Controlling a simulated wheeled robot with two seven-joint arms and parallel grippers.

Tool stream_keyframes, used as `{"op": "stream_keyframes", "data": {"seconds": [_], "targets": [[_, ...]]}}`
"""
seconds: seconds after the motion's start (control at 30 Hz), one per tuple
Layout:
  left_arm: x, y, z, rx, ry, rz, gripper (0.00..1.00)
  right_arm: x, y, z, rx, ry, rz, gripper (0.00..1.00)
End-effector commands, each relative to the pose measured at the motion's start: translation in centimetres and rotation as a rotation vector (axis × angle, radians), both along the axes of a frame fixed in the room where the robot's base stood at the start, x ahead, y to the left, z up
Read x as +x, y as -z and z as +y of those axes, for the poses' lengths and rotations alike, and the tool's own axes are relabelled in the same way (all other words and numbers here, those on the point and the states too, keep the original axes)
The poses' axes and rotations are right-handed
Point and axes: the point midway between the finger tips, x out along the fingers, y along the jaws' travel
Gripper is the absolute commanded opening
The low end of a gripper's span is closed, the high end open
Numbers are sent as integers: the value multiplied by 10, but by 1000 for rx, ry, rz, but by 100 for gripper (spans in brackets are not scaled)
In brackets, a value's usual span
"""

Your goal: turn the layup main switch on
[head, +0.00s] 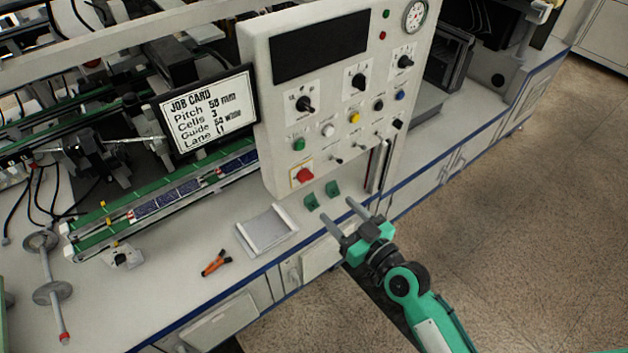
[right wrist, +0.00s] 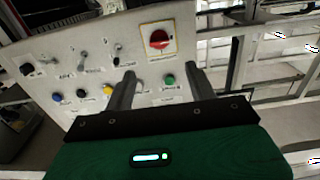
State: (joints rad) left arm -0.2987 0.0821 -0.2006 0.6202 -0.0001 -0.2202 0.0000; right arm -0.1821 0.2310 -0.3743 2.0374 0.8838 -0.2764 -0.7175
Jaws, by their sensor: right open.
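The main switch looks to be the red rotary knob on a yellow plate (head: 302,176), low on the left of the pale control panel (head: 272,120). It also shows in the right wrist view (right wrist: 159,40), beyond the fingertips and a little above the gap between them. I cannot tell its on or off marking. My right gripper (head: 338,210) is open and empty, in front of the panel's lower part, below and right of the knob in the head view. Its two grey fingers point at the panel in the right wrist view (right wrist: 163,82), apart from the knob. My left gripper is not in view.
Knobs, coloured buttons and small toggles crowd the panel, with a green button (head: 299,144) near the red knob. The panel display (head: 320,47) is black. Open floor lies right.

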Motion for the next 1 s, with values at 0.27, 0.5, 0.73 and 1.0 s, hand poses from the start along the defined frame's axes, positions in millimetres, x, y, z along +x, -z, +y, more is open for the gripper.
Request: {"op": "stream_keyframes", "data": {"seconds": [0.27,0.5,0.73,1.0], "targets": [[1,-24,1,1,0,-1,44,50,-4,36,2,0,0,56],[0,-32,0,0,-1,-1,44,79,-2,57,0,0,1,56],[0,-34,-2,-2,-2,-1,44,89,0,64,-1,1,-1,56],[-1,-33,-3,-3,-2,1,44,89,0,64,-1,1,1,50]]}}
